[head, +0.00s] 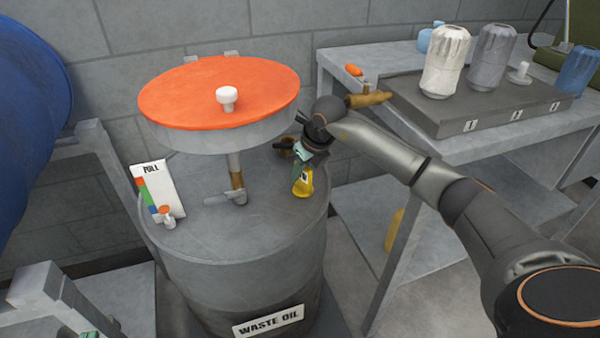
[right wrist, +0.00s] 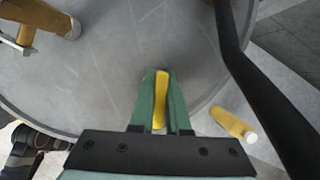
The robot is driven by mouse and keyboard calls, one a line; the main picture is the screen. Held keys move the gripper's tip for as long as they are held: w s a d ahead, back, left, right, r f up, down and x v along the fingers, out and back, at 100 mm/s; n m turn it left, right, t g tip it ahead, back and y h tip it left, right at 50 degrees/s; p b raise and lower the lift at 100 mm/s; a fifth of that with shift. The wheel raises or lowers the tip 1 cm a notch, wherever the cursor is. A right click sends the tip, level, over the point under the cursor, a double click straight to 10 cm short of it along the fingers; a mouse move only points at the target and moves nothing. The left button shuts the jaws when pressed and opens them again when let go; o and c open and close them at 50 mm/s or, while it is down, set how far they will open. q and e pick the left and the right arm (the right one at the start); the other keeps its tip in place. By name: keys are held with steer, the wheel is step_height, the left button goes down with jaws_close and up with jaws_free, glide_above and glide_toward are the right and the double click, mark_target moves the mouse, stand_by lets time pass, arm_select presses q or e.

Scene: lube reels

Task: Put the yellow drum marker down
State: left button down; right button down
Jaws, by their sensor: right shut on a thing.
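The yellow drum marker (head: 303,182) is a small yellow tag with a dark and white patch. My right gripper (head: 308,156) is shut on it, over the right part of the waste oil drum's top (head: 270,220). In the right wrist view the marker (right wrist: 160,100) sits edge-on between the green fingers (right wrist: 160,76). I cannot tell whether its lower end touches the drum top. Of my left gripper (head: 90,334), only a green bit shows at the bottom left edge, so its jaws are hidden.
An orange-topped round funnel lid (head: 195,90) stands raised over the drum. A white "FULL" card (head: 157,188) is at the drum's left. At right, a table (head: 490,155) bears a grey tray (head: 425,110) with bottles. A yellow bottle (right wrist: 234,124) is beyond the drum rim.

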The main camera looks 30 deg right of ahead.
steer(key=shift+f, duration=0.1)
stand_by(0.3)
steer(key=c, duration=0.9)
jaws_free()
